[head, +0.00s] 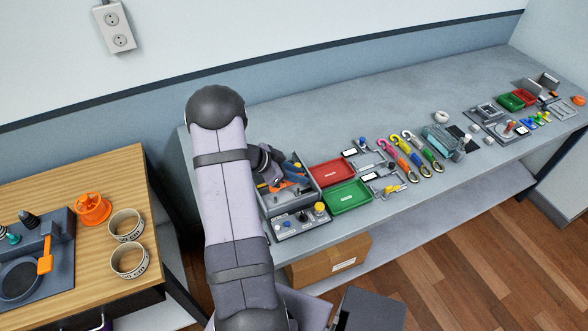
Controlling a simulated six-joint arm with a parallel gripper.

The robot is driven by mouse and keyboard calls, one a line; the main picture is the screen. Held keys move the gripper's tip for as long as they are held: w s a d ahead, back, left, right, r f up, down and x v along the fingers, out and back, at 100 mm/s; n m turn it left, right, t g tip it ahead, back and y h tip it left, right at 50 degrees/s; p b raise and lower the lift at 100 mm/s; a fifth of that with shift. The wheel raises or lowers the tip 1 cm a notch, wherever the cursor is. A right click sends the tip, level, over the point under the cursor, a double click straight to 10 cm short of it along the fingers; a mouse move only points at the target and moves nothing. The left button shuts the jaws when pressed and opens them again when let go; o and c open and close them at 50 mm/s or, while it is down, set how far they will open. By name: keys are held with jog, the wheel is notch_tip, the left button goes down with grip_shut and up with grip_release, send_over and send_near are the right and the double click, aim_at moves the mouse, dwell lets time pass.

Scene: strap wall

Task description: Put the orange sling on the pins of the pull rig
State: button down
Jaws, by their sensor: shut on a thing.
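My gripper (272,183) is at the left end of the grey bench, low over a grey open-topped unit that I take for the pull rig (309,198). It is shut, and a small orange piece (284,187) shows at its tips, which looks like the orange sling. My arm covers the left part of the unit, and the view is too small to show the pins or whether the orange piece touches them. A blue part (295,170) shows at the back of the unit.
A red tray (331,172) and a green tray (348,196) stand close on the right. Further right are several coloured hooked straps (409,153) and small fixtures. A panel with a yellow knob (319,208) is in front. A wooden table (110,185) is at left.

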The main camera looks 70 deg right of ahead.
aim_at(297, 194)
jog(key=shift+f, duration=0.15)
notch_tip(297, 194, down, 3)
jog(key=b, duration=0.5)
jog(key=shift+f, duration=1.45)
jog(key=shift+f+p, duration=0.2)
jog(key=shift+p, duration=0.4)
dwell(0.5)
jog(key=c, duration=1.2)
grip_release()
jog(key=shift+r, duration=0.1)
